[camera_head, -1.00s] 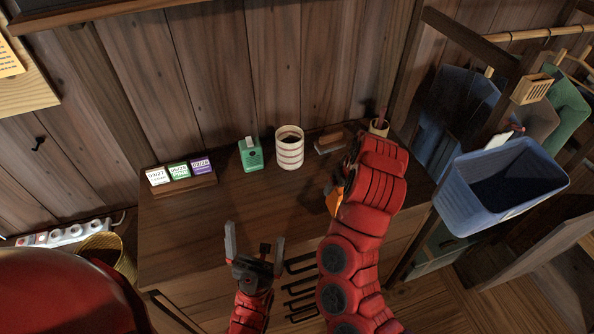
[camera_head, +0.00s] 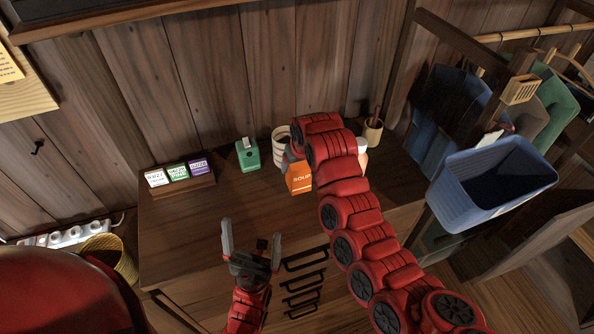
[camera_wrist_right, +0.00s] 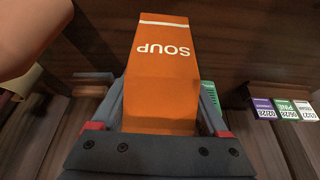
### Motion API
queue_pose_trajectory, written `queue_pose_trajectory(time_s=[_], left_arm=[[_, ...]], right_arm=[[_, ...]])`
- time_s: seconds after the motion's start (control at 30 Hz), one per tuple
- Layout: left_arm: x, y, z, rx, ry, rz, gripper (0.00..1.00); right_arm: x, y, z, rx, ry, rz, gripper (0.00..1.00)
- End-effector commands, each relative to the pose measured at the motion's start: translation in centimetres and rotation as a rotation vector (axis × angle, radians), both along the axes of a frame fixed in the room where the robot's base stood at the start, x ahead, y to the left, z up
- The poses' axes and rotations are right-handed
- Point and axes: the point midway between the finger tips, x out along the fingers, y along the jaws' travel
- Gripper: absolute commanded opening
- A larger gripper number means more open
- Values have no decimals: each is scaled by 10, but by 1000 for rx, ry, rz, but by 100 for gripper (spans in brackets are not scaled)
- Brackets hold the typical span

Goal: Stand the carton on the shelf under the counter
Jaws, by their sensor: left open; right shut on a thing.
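The orange carton (camera_head: 299,182) with the word SOUP is over the wooden counter (camera_head: 215,235), in front of a ribbed cup. My right gripper (camera_wrist_right: 162,108) is shut on the carton, a finger on each side. The carton (camera_wrist_right: 163,75) fills the middle of the right wrist view, its lettering upside down there. My right arm hides most of the gripper in the head view, and I cannot tell whether the carton touches the counter. My left gripper (camera_head: 251,246) is open and empty at the counter's front. The shelf under the counter is not visible.
A ribbed cup (camera_head: 281,148), green box (camera_head: 248,154), rack of date labels (camera_head: 183,183) and pen cup (camera_head: 372,132) stand along the counter's back. Black handles (camera_head: 305,280) are at the front. A blue bin (camera_head: 490,190) is at right. The counter's left front is clear.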

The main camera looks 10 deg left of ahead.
Motion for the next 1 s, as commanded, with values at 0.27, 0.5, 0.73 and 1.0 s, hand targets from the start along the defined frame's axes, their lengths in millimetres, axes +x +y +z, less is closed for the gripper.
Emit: queue_pose_trajectory(time_s=[0.27, 0.5, 0.73, 1.0], left_arm=[[0, 0, 28, 0, 0, 0, 100], [0, 0, 24, 0, 0, 0, 100], [0, 0, 22, 0, 0, 0, 100], [0, 0, 24, 0, 0, 0, 100]], right_arm=[[0, 1, -30, 0, -1, 2, 0], [0, 1, -34, 0, -3, 1, 0], [0, 1, -37, 0, -3, 1, 97], [0, 1, -36, -1, -2, 1, 100]])
